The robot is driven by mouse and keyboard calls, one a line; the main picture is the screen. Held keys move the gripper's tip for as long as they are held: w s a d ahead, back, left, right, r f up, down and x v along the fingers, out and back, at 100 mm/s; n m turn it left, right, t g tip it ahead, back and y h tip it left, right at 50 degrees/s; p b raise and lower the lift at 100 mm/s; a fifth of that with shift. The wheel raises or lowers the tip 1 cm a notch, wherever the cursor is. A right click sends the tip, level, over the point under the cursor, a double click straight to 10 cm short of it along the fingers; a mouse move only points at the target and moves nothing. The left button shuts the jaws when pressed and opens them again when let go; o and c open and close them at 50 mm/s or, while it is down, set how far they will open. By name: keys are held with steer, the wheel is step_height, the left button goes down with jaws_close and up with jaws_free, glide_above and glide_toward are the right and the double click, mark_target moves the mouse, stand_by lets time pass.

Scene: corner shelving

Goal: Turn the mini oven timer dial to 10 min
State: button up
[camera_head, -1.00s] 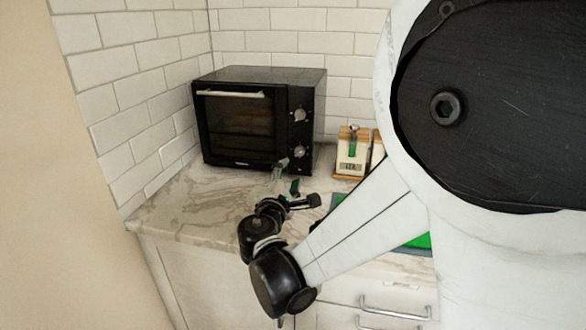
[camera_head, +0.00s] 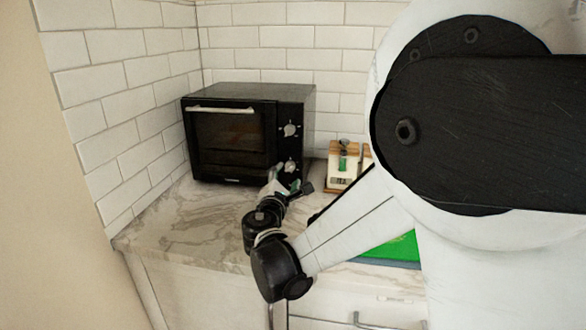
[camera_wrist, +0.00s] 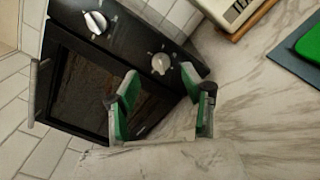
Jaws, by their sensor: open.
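The black mini oven (camera_head: 230,135) stands on the marble counter in the corner, its door shut. Two silver dials sit on its right-hand panel: an upper dial (camera_head: 290,130) and a lower dial (camera_head: 290,166). In the wrist view, the dial nearer the gripper (camera_wrist: 160,63) lies just beyond the fingertips, and the other dial (camera_wrist: 95,22) is farther up and left. My gripper (camera_wrist: 158,80) is open, with green-padded fingers apart and nothing between them. In the head view it is in front of the lower dial. I cannot read the dial markings.
A white appliance with wooden trim (camera_head: 342,165) stands right of the oven. A green mat (camera_head: 395,247) lies farther right, partly behind my arm. Tiled walls close in behind and left. The counter (camera_head: 190,220) before the oven is mostly clear.

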mark_target(292, 167)
steer(key=shift+w+d, duration=0.2)
steer(key=shift+w, duration=0.85)
steer(key=shift+w+d, duration=0.15)
steer(key=shift+w, duration=0.85)
steer(key=shift+w+d, duration=0.2)
steer(key=shift+w, duration=0.85)
jaws_close()
steer(key=shift+d+f+m+b, duration=0.15)
steer(key=shift+m+b, duration=0.55)
steer(key=shift+m, duration=0.8)
jaws_free()
steer(key=shift+s, duration=0.15)
steer(key=s+a, duration=0.2)
steer(key=s, duration=0.9)
steer(key=shift+s, duration=0.3)
steer(key=shift+a, duration=0.1)
